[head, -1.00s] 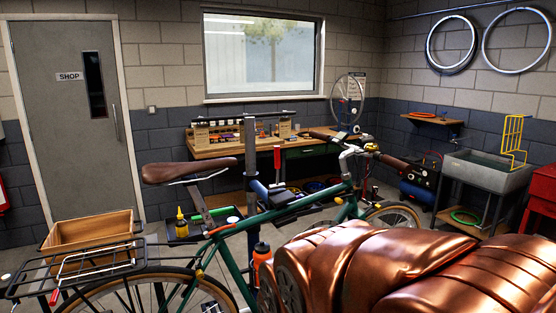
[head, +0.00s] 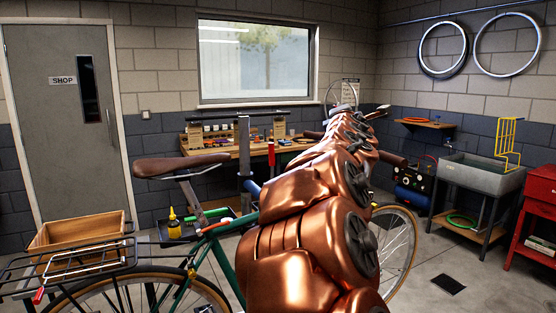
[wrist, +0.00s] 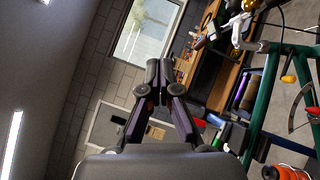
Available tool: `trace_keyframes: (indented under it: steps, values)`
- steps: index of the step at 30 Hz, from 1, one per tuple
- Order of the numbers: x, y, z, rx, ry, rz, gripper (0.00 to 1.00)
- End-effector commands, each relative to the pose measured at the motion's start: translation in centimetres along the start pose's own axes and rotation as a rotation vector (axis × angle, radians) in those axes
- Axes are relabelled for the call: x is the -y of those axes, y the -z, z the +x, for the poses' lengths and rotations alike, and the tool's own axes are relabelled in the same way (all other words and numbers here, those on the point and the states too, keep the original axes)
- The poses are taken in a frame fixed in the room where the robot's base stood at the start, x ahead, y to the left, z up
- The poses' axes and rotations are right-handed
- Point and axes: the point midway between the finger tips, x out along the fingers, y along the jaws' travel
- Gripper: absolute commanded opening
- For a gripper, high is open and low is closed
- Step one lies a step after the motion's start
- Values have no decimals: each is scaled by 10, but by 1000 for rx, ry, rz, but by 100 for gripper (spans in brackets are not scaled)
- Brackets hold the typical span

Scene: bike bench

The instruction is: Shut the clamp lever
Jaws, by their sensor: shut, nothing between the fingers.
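The clamp lever (head: 271,154) has a red grip and stands upright by the repair stand in the head view. In the head view my gripper is at the far end of the raised arm, too small to make out clearly. The green bike frame (head: 218,256) hangs by the stand post (head: 244,150).
A brown saddle (head: 180,165) and a rear rack (head: 95,262) with a wooden box (head: 80,235) are at the left. A workbench (head: 215,163) stands behind the bike. A sink (head: 482,173) and red cabinet (head: 540,205) are at the right. Open floor lies right of the front wheel.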

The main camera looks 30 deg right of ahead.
Motion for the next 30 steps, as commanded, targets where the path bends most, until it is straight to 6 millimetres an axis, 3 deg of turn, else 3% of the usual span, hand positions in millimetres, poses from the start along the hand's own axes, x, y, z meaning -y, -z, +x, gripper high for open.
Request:
trace_keyframes:
  steps: [6, 11, 16, 21, 30]
  values:
    - [-7, 35, 39, -164, -203, -415, 0]
    - [17, 74, 53, -325, -334, -689, 0]
    - [60, 113, 50, -507, -467, -903, 0]
    - [95, 136, 40, -633, -558, -1019, 0]
    - [108, 145, 33, -688, -603, -1060, 0]
